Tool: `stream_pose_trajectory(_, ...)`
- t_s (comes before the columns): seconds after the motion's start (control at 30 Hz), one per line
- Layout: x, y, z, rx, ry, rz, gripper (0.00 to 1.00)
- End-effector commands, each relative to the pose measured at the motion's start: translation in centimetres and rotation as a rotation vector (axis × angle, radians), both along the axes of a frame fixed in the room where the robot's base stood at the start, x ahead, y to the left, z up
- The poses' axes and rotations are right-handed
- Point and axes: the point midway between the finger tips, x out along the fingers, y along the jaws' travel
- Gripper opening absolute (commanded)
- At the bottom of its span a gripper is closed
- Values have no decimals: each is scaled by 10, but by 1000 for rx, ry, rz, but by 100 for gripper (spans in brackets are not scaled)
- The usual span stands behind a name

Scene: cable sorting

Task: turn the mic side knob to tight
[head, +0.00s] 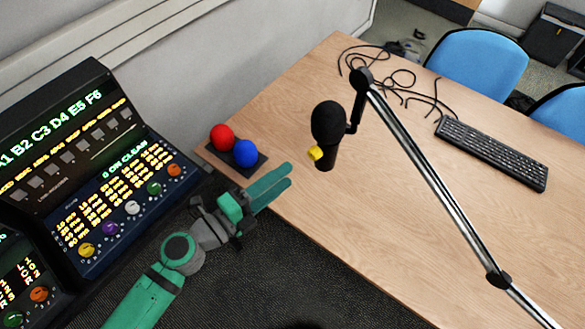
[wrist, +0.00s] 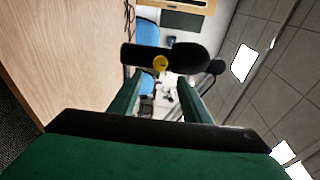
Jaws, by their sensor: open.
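A black microphone (head: 328,122) hangs upright from a boom arm above the desk, with a round foam head at the top. A small yellow side knob (head: 315,153) sticks out of its lower left side. My green gripper (head: 288,175) is open and empty, left of the microphone and apart from it, its fingers pointing toward it. In the wrist view the microphone (wrist: 185,55) lies sideways in the picture beyond the open fingers, and the yellow knob (wrist: 160,63) faces me between them. The knob's marking or setting is too small to read.
The silver boom arm (head: 430,178) slants down to the lower right. A base with red and blue balls (head: 247,169) sits at the left desk corner. A lit control console (head: 100,190) stands at left. A keyboard (head: 492,153) and loose black cables (head: 400,82) lie farther back.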

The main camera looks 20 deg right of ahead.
Motion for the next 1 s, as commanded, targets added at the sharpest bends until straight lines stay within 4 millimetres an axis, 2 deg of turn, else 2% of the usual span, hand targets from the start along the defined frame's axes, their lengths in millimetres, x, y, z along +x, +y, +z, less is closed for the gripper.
stream_pose_trajectory(0.1,-6,14,1,1,-1,2,44)
stream_pose_trajectory(0.3,-12,24,1,0,-1,1,44)
stream_pose_trajectory(1.0,-16,29,-3,-8,20,16,44)
